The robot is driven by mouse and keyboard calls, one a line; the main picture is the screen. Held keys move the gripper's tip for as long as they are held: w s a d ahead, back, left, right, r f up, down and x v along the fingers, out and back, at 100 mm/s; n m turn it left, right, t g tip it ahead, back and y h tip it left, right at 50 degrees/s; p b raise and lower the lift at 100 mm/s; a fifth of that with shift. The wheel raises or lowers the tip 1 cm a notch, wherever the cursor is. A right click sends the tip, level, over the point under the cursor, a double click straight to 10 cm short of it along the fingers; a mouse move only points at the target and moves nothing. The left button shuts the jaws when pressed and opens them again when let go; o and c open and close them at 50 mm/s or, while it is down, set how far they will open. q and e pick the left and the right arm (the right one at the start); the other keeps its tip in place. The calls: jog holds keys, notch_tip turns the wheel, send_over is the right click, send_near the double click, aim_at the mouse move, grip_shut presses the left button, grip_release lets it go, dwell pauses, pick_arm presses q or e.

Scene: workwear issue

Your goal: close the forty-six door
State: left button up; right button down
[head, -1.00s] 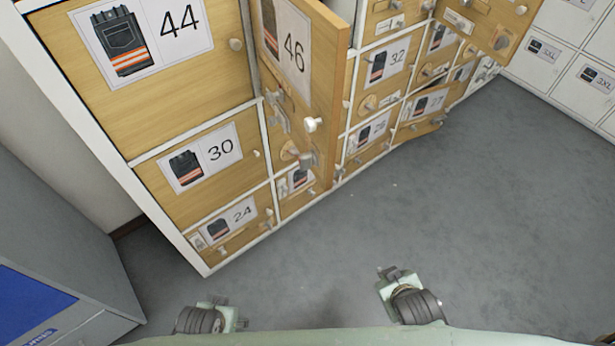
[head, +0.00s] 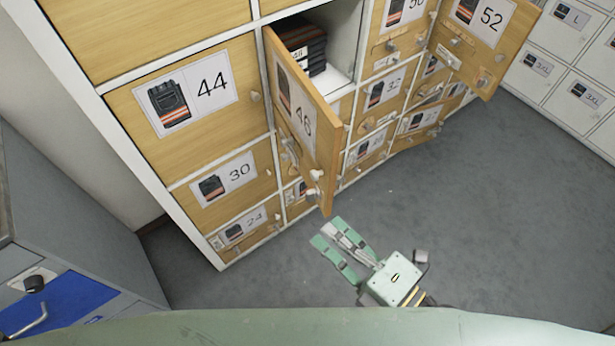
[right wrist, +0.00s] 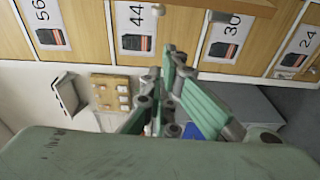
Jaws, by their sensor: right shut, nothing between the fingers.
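The forty-six door (head: 304,118) is a wooden door with a number card, and it stands open, swung out from the locker wall. Behind it the compartment (head: 338,58) shows a stack of dark folded workwear (head: 303,45). White knobs (head: 314,176) sit near the door's lower outer part. My right gripper (head: 330,232) is shut and empty, below and just right of the door's free end, apart from it in the head view. In the right wrist view its green fingers (right wrist: 172,65) point toward the locker fronts. My left gripper is not in view.
Door 52 (head: 484,30) also stands open at the upper right, and a lower door (head: 418,125) is ajar. Door 44 (head: 190,92) and door 30 (head: 225,182) are closed. A grey cabinet with a blue panel (head: 60,300) stands at lower left. The grey floor (head: 500,220) at right is clear.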

jog(key=w+a+r+n+p, duration=0.1)
jog(key=w+a+p, duration=0.3)
jog(key=w+a, duration=0.3)
jog(key=shift+w+d+g+y, duration=0.15)
jog(key=shift+d+y, duration=0.05)
jog(key=shift+d, duration=0.35)
jog(key=shift+w+d+g+y, duration=0.15)
jog(key=shift+d+y, duration=0.05)
jog(key=shift+d, duration=0.35)
jog(key=shift+d, duration=0.1)
